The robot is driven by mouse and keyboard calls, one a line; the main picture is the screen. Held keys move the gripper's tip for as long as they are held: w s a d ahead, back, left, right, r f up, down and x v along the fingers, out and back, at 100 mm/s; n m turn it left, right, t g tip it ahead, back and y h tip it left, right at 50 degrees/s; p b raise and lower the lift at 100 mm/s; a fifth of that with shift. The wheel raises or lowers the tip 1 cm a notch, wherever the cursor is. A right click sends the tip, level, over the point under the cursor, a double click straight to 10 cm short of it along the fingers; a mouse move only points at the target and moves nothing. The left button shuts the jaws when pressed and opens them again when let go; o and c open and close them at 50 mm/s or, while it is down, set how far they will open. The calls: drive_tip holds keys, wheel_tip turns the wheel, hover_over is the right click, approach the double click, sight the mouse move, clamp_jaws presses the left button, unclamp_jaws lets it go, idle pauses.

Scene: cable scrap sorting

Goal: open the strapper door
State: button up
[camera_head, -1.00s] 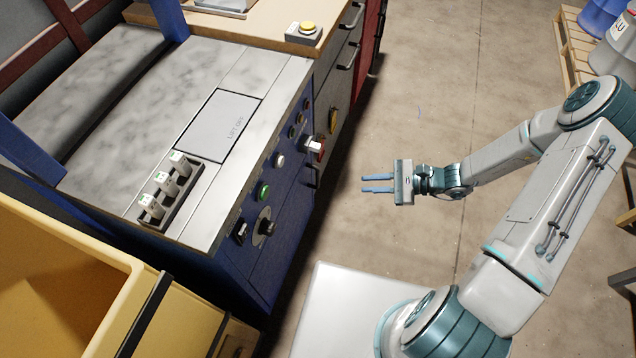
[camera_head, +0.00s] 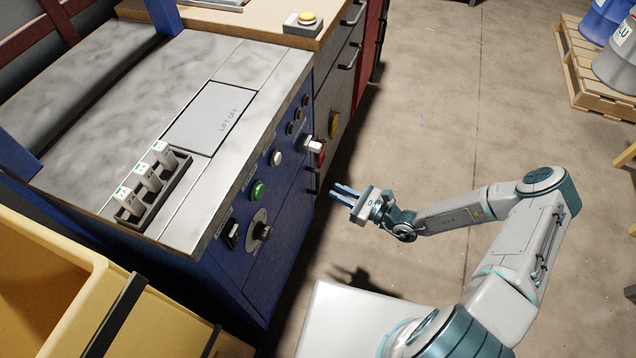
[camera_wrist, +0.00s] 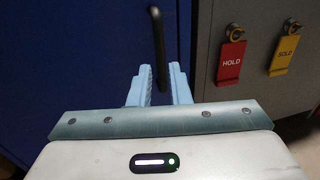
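The strapper (camera_head: 265,215) is a blue cabinet with a metal top at the left of the head view. Its blue door (camera_wrist: 80,60) fills the left of the wrist view and looks shut. A black upright handle (camera_wrist: 158,45) shows ahead of my fingers, roughly in line with the gap between them. It is small in the head view (camera_head: 313,182), below a red tag. My gripper (camera_head: 346,193) is open and empty, its fingers pointing at the cabinet front. It also shows in the wrist view (camera_wrist: 161,85). The fingers appear short of the handle; contact cannot be told.
A red HOLD tag (camera_wrist: 231,62) and a yellow SOLD tag (camera_wrist: 285,55) hang right of the handle. The panel has knobs and a green button (camera_head: 258,190). A yellow bin (camera_head: 75,265) stands front left.

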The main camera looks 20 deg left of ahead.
sight(318, 191)
drive_tip(key=b+x, duration=0.1)
drive_tip(key=x, duration=0.6)
drive_tip(key=shift+w+a+f, duration=0.1)
drive_tip(key=shift+a, duration=0.3)
clamp_jaws()
